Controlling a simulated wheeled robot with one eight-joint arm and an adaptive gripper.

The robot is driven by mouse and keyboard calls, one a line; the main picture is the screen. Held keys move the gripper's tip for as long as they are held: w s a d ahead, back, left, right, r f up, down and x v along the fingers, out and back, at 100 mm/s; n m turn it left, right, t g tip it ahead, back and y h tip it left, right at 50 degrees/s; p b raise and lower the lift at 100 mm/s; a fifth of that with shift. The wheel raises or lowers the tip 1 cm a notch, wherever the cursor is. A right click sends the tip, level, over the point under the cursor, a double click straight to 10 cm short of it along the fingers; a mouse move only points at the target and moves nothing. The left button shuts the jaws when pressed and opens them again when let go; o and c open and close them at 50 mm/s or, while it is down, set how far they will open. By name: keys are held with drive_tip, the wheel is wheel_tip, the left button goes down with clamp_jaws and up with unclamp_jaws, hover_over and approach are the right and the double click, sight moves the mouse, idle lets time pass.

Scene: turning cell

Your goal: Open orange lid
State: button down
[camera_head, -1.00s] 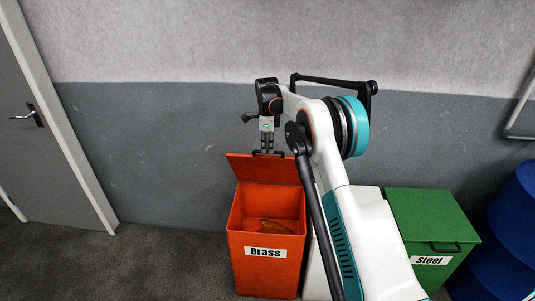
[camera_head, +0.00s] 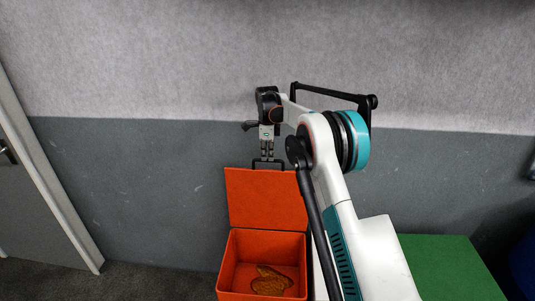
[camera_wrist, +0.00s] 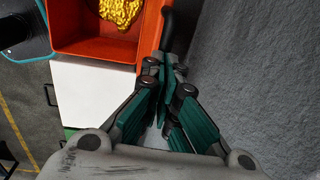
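The orange lid (camera_head: 266,200) stands raised at the back of the orange bin (camera_head: 227,265), its inner face showing in the head view. The bin's inside is open to view. My gripper (camera_head: 267,160) is at the lid's top edge, with its fingers close together at the black handle (camera_head: 282,163). In the wrist view, my gripper (camera_wrist: 166,68) appears closed on the black handle (camera_wrist: 166,25), which sticks out past the fingertips. The exact contact is partly hidden by the fingers. The lid is seen nearly edge-on there.
Golden brass scrap (camera_head: 270,281) lies in the bin; it also shows in the wrist view (camera_wrist: 121,11). A green bin (camera_head: 450,268) stands at right, beyond my arm. The grey wall (camera_head: 130,190) is close behind the lid. A door (camera_head: 30,190) is at left.

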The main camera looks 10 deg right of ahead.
wheel_tip(320, 180, down, 2)
drive_tip(key=shift+s+f, duration=0.1)
drive_tip(key=shift+f, duration=0.05)
drive_tip(key=shift+s+a, duration=0.1)
drive_tip(key=shift+a, duration=0.05)
drive_tip(key=c, duration=1.7)
unclamp_jaws()
drive_tip(key=shift+o, duration=0.2)
drive_tip(key=shift+w+d+f, duration=0.4)
drive_tip(key=shift+w+d, duration=0.25)
drive_tip(key=shift+w, duration=0.15)
wheel_tip(320, 180, up, 12)
drive_tip(key=shift+s+a, duration=0.15)
drive_tip(key=shift+s, duration=0.15)
